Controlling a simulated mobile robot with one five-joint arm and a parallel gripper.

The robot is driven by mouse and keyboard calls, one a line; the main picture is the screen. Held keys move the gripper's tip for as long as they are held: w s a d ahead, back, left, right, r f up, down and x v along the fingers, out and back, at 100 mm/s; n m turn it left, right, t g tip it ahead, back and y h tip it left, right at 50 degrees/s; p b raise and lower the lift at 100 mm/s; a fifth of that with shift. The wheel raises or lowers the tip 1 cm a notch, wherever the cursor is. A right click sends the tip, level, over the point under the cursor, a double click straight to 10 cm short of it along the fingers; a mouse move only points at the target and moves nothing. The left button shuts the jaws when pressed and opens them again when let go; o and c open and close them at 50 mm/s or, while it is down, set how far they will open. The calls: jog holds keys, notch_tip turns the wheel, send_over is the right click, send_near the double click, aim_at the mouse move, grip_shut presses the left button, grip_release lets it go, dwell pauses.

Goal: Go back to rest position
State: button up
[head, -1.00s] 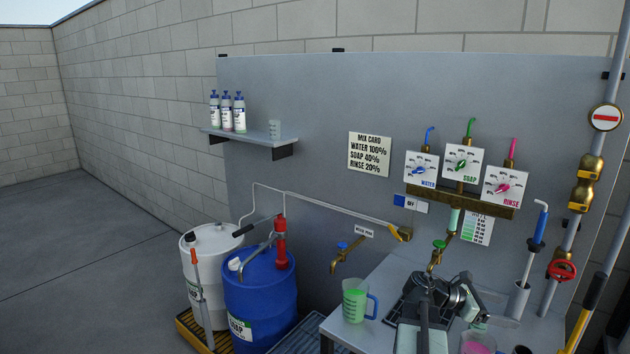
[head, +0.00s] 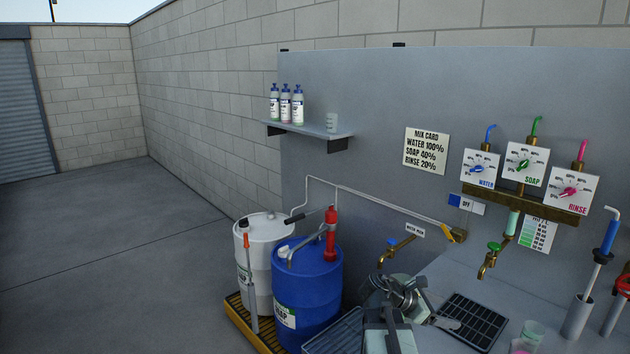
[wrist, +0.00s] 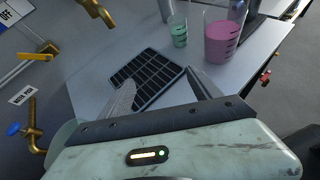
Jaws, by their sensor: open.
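My gripper (wrist: 160,92) is open and empty in the wrist view, its two fingers spread above the bench. The black grid tray (wrist: 148,80) lies below and between the fingers, with nothing held. In the head view my folded arm is low at the centre, left of the grid tray (head: 472,318). A pink-filled measuring jug (wrist: 222,38) and a small cup with green liquid (wrist: 178,35) stand beyond the fingers. The jug of green liquid with a blue handle, seen earlier, is not clearly visible in the head view now.
A blue drum (head: 308,290) and a white drum (head: 265,250) stand on a yellow-edged pallet at left. Brass taps (head: 490,260) project from the grey panel (head: 370,100). A shelf (head: 310,130) holds several bottles. Open floor (head: 100,250) lies at far left.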

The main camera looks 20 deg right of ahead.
jog(key=w+a+f+t+y, duration=0.1)
jog(key=w+a+f, duration=0.1)
jog(key=a, duration=0.3)
jog(key=w+a+f+m+t+y, duration=0.1)
jog(key=w+a+f, duration=0.1)
jog(key=a, duration=0.2)
jog(key=w+a+f+y, duration=0.1)
jog(key=w+a+f, duration=0.1)
jog(key=a, duration=0.3)
jog(key=a+f+m+y, duration=0.3)
jog(key=a+m, duration=0.1)
jog(key=a, duration=0.5)
jog(key=a+f+m+y+b, duration=0.1)
jog(key=a+f+m+y, duration=0.2)
jog(key=a, duration=0.7)
jog(key=s+a+f+m+y, duration=0.1)
jog(key=a+f+m+y, duration=0.2)
jog(key=a+m, duration=0.4)
jog(key=shift+a+b, duration=0.4)
jog(key=shift+a, duration=0.85)
